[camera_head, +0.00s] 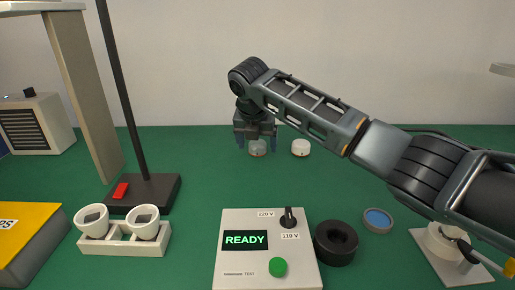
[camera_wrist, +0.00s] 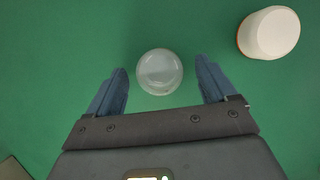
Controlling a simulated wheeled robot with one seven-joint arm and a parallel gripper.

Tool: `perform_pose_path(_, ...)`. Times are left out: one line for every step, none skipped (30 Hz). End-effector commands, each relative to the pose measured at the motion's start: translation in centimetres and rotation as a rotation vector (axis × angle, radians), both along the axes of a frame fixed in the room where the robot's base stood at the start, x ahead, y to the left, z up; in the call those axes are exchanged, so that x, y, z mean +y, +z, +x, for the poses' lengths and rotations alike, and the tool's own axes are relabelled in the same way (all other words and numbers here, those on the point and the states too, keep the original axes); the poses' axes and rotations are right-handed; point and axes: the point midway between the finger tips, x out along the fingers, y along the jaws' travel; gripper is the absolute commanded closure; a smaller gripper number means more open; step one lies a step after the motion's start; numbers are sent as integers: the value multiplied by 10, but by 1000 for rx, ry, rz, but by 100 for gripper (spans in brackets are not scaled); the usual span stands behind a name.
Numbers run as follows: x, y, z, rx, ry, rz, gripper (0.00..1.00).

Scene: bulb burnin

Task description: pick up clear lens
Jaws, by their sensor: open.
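The clear lens (camera_wrist: 160,72) is a small translucent round piece on the green table. In the wrist view it lies between the tips of my gripper (camera_wrist: 161,78), with a gap on each side. In the head view my gripper (camera_head: 256,145) points down at the back of the table, fingers spread on either side of the lens (camera_head: 257,149). The gripper is open and holds nothing. The lens's exact height relative to the fingertips is hard to tell.
A white round piece with an orange rim (camera_wrist: 268,33) stands close on the right; it also shows in the head view (camera_head: 300,147). Nearer are a tester box (camera_head: 267,262), a black ring (camera_head: 336,243), a blue-centred disc (camera_head: 378,220) and a lamp stand (camera_head: 142,190).

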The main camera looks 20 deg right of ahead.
Motion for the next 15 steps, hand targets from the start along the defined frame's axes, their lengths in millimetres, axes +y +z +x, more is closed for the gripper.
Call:
perform_pose_path(0,0,0,0,0,0,16)
perform_pose_path(0,0,0,0,0,0,16)
perform_pose_path(0,0,0,0,1,0,16)
perform_pose_path(0,0,0,0,1,0,16)
perform_pose_path(0,0,0,0,1,0,16)
perform_pose_path(0,0,0,0,1,0,19)
perform_pose_path(0,0,0,0,1,0,22)
perform_pose_path(0,0,0,0,1,0,25)
perform_pose_path(0,0,0,0,1,0,29)
perform_pose_path(0,0,0,0,1,0,32)
perform_pose_path(0,0,0,0,1,0,35)
perform_pose_path(0,0,0,0,1,0,38)
perform_pose_path(0,0,0,0,1,0,41)
perform_pose_path(0,0,0,0,1,0,44)
perform_pose_path(0,0,0,0,1,0,48)
